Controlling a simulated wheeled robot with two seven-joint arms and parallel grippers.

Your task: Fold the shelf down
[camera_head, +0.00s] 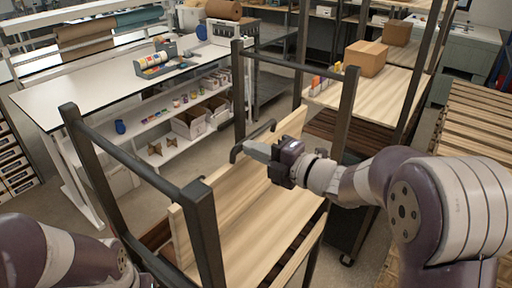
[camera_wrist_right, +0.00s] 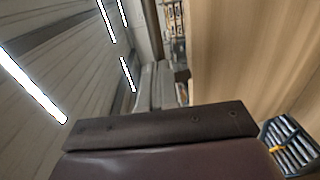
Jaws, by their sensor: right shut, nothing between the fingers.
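The shelf is a pale wooden board in the dark metal cart frame (camera_head: 202,235). An upright or steeply tilted wooden panel (camera_head: 226,186) stands along its far side, and a flat wooden surface (camera_head: 262,240) lies in front of it. My right gripper (camera_head: 256,152) is shut and empty near the panel's upper edge, beside a dark bar-like handle (camera_head: 238,148); I cannot tell whether it touches either. In the right wrist view a wooden surface (camera_wrist_right: 245,60) fills the right side; the fingertips are not clear there. My left arm shows at the lower left, its gripper out of view.
A second wooden-shelved cart (camera_head: 393,88) with cardboard boxes (camera_head: 366,58) stands behind to the right. A white workbench (camera_head: 100,90) stands at the left. The frame's top rails and posts surround the shelf. Slatted wood (camera_head: 470,125) lies at far right.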

